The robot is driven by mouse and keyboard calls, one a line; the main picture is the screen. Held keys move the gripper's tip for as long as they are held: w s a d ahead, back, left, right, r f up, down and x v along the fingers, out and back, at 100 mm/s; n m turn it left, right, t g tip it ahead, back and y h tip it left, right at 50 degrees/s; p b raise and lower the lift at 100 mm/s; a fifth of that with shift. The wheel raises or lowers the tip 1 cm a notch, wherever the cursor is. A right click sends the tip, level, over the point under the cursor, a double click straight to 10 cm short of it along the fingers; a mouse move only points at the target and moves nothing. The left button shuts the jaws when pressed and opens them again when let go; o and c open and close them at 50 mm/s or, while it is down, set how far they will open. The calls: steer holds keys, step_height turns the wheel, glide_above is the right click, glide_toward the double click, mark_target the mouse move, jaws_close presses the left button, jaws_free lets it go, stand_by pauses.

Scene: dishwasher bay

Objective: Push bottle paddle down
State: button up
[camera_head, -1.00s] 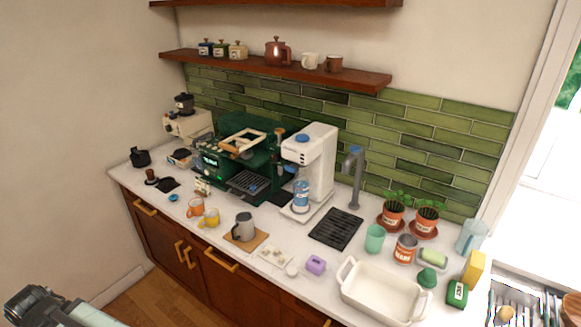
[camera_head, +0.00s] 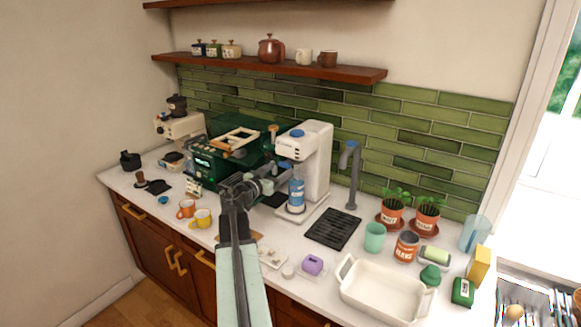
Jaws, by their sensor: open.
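The white drink machine (camera_head: 318,160) stands on the counter in front of the green tiles, with a blue button (camera_head: 297,133) on top. A clear bottle with a blue label (camera_head: 296,193) stands upright in its front bay. I cannot make out a separate paddle on the machine. My gripper (camera_head: 281,178) is open, just left of the bottle's upper part and below the machine's head. I cannot tell whether it touches the bottle or the machine. My arm hides the grey mug and part of the green coffee machine.
The green coffee machine (camera_head: 225,152) stands close to the left. A black drip mat (camera_head: 333,228) and a grey tap (camera_head: 352,178) are to the right. Orange (camera_head: 187,208) and yellow (camera_head: 201,219) mugs are near my arm. A white baking dish (camera_head: 385,289) sits at front right.

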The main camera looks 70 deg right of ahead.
mark_target(289, 162)
steer(key=x, duration=0.7)
steer(key=shift+d, duration=0.35)
jaws_close()
